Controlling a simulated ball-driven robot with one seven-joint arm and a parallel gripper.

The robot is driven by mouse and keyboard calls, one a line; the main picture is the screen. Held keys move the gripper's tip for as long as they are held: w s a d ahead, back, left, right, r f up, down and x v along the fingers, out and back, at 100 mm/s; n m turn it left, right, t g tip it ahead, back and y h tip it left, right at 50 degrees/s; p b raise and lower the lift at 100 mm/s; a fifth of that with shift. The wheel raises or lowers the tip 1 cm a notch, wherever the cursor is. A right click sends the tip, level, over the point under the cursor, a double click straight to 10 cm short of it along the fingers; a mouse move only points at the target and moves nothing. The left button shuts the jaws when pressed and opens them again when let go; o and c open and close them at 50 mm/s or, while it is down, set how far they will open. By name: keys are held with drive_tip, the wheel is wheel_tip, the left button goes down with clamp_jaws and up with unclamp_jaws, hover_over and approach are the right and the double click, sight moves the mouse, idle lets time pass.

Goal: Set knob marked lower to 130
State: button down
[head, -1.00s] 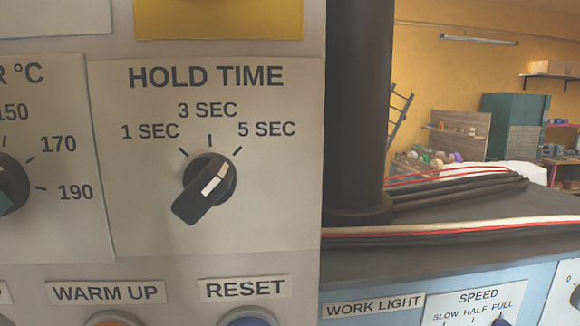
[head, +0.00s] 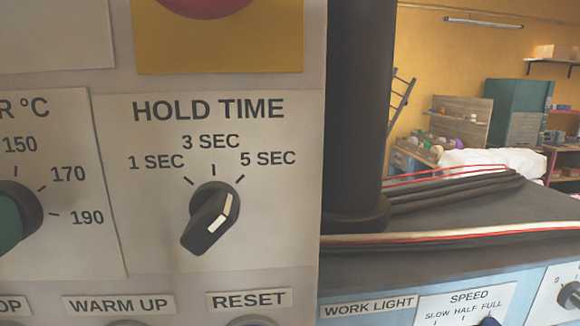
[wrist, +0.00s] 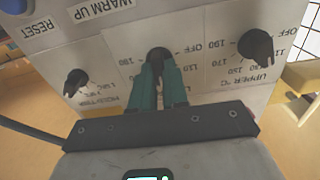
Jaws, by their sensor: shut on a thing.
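The gripped dark knob (wrist: 157,52) sits on the middle dial plate in the upside-down wrist view, between the UPPER °C knob (wrist: 257,46) and the HOLD TIME knob (wrist: 77,80). My gripper (wrist: 158,68), with teal fingers, is shut on this middle knob. The fingers cover most of its label and its pointer, so its setting cannot be read. In the head view, the same dark knob (head: 32,212) is cut by the left edge, with a teal finger (head: 8,226) against it. Its plate shows "R °C" and the marks 150, 170 and 190.
The HOLD TIME knob (head: 211,217) stands right of the gripped knob. WARM UP (head: 118,304) and RESET (head: 249,299) labels lie below. A red button (head: 205,6) on a yellow plate is above. A dark column (head: 359,110) stands right of the panel.

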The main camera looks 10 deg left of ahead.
drive_tip(key=shift+n+p, duration=1.05)
drive_tip(key=shift+n, duration=0.95)
drive_tip(key=c, duration=1.1)
unclamp_jaws()
drive_tip(key=shift+c, duration=0.2)
drive_tip(key=b+v, duration=0.3)
drive_tip(key=v, duration=0.8)
drive_tip(key=shift+w, duration=0.1)
